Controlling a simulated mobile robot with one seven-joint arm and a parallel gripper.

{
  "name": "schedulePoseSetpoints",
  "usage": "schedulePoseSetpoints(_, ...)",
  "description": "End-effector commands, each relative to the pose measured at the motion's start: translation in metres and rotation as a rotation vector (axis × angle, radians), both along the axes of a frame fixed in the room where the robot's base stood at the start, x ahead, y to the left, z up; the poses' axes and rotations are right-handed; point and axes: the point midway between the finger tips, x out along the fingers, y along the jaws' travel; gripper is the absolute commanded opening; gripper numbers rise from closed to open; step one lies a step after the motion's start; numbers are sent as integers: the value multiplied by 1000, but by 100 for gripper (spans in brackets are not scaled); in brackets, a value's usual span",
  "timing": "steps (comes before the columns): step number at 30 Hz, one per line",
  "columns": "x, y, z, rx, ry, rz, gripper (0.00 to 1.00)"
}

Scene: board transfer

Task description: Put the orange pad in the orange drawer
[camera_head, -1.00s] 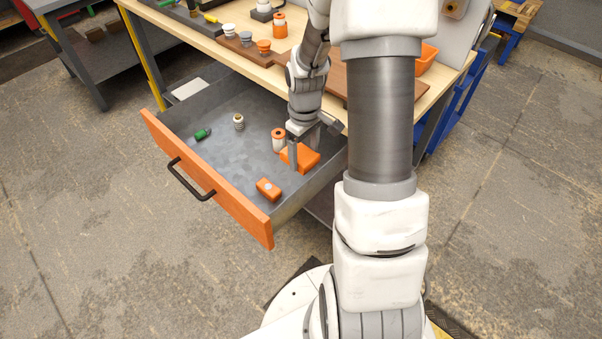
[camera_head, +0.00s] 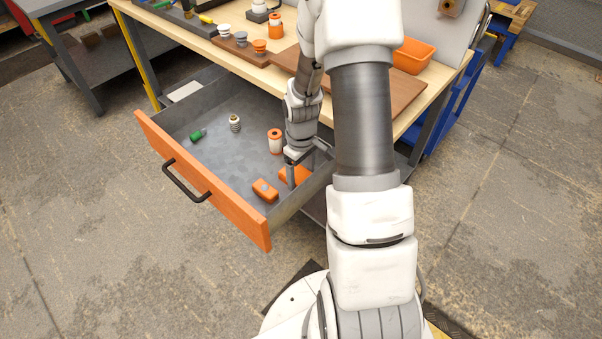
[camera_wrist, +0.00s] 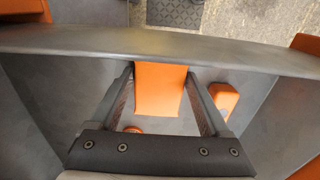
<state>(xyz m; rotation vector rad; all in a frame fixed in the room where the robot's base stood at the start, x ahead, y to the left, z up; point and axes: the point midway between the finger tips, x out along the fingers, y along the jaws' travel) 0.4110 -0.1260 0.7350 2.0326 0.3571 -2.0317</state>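The orange drawer is pulled out, with an orange front (camera_head: 205,182), a black handle and a grey tray (camera_head: 215,155). The orange pad (camera_head: 293,174) is inside it, low by the right side wall. My gripper (camera_head: 303,174) reaches down into the drawer over the pad. In the wrist view the flat orange pad (camera_wrist: 160,90) fills the gap between my two fingertips (camera_wrist: 160,72), which meet its side edges. The drawer wall hides its far end. Whether the pad touches the drawer floor is unclear.
In the drawer are an orange block (camera_head: 265,190) close to the pad, an orange-and-white cylinder (camera_head: 275,141), a ribbed piece (camera_head: 235,122) and a green piece (camera_head: 197,135). The drawer's grey side wall (camera_wrist: 160,45) lies close beyond the fingertips. The tabletop (camera_head: 270,72) overhangs the back.

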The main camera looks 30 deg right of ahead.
Motion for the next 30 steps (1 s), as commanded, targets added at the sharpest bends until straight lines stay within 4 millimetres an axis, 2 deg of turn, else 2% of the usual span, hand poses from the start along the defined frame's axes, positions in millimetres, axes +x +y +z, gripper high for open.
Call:
schedulePoseSetpoints(1,0,0,0,0,0,0,87)
schedulePoseSetpoints(3,0,0,0,0,0,0,100)
schedulePoseSetpoints(10,0,0,0,0,0,0,100)
schedulePoseSetpoints(14,0,0,8,-1,-1,0,100)
schedulePoseSetpoints(17,1,-1,25,-2,-4,0,100)
schedulePoseSetpoints(24,1,-1,78,-2,-4,0,100)
schedulePoseSetpoints(30,1,0,111,-1,-3,0,100)
